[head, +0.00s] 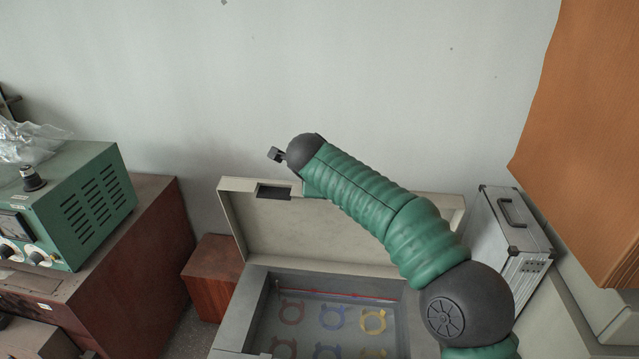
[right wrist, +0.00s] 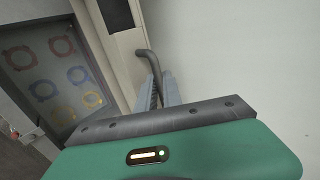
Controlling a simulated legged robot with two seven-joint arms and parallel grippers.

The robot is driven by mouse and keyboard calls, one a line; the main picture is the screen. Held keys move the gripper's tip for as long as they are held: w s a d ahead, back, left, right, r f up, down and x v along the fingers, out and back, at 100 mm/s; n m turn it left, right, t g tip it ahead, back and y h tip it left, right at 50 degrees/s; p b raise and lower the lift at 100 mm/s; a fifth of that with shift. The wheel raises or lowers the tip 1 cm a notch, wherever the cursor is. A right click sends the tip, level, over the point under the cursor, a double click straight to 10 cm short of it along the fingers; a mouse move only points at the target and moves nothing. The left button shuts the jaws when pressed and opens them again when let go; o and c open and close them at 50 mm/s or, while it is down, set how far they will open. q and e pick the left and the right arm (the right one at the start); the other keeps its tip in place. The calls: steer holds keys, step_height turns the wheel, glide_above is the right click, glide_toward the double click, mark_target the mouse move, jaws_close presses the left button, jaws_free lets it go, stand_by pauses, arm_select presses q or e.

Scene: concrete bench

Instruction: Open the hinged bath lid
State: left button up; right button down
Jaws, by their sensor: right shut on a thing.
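The bath (head: 258,289) is a grey box with a pale hinged lid (head: 330,238). The lid stands raised, roughly upright, at the back of the bath. It has a dark rectangular recess (head: 273,192) near its upper left edge. My right arm reaches across from the right to the lid's top edge; its fingers are hidden in the head view. My left gripper is in neither view.
Red, blue and yellow rings (head: 332,316) lie inside the bath. A green instrument (head: 85,205) stands on a brown cabinet at left. A silver case (head: 505,235) stands right of the lid. An orange-brown panel (head: 590,130) hangs at upper right. A pale wall is behind.

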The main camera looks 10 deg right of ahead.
steer(key=shift+w+d+f, duration=0.1)
steer(key=shift+f, duration=0.1)
steer(key=c, duration=1.8)
jaws_free()
steer(key=shift+c, duration=0.2)
steer(key=o, duration=0.3)
steer(key=shift+o, duration=0.2)
